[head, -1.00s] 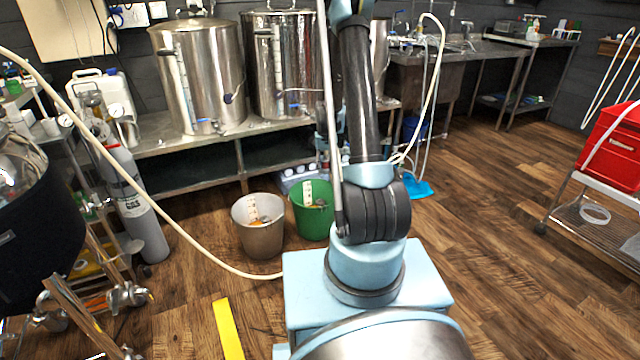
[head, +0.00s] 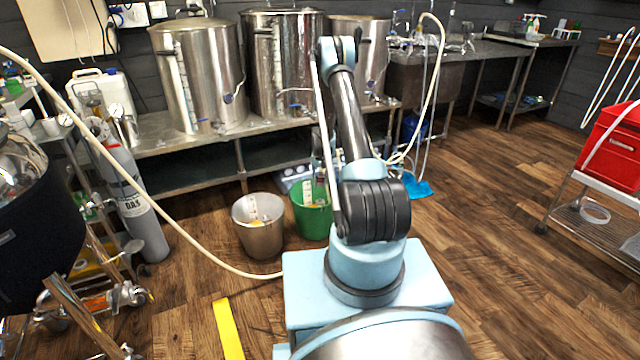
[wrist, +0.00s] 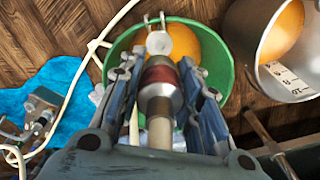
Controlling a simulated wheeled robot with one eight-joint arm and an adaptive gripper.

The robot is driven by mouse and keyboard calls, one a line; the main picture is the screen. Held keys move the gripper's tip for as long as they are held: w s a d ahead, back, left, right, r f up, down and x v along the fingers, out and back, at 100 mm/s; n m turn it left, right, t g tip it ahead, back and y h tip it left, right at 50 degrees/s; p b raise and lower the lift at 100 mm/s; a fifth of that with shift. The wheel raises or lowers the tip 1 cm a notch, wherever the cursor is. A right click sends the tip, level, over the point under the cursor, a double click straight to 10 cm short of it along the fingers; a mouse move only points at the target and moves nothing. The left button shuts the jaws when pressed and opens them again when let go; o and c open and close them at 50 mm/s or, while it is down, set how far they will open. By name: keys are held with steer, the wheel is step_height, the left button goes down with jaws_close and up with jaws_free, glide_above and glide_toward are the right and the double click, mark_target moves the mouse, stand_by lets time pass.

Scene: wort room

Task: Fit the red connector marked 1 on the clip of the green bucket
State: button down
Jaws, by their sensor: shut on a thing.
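The green bucket (head: 312,224) stands on the floor in the head view, partly behind my arm. The wrist view looks down into the green bucket (wrist: 222,62), with something orange (wrist: 203,45) inside. A pale grey clip (wrist: 158,42) with two prongs shows at the bucket, just beyond the connector. My gripper (wrist: 160,82) is shut on the connector (wrist: 158,76), a metal piece with a dark red band. Its far end appears close to the clip; I cannot tell whether they touch. No number is readable on it. My gripper cannot be made out in the head view.
A grey-brown bucket (head: 262,238) stands left of the green one. A cream hose (head: 185,235) crosses the floor. A steel bench with kettles (head: 200,80) stands behind.

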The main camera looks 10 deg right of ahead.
steer(key=shift+f, duration=3.65)
steer(key=shift+f, duration=1.25)
steer(key=c, duration=1.1)
jaws_free()
steer(key=shift+r, duration=0.1)
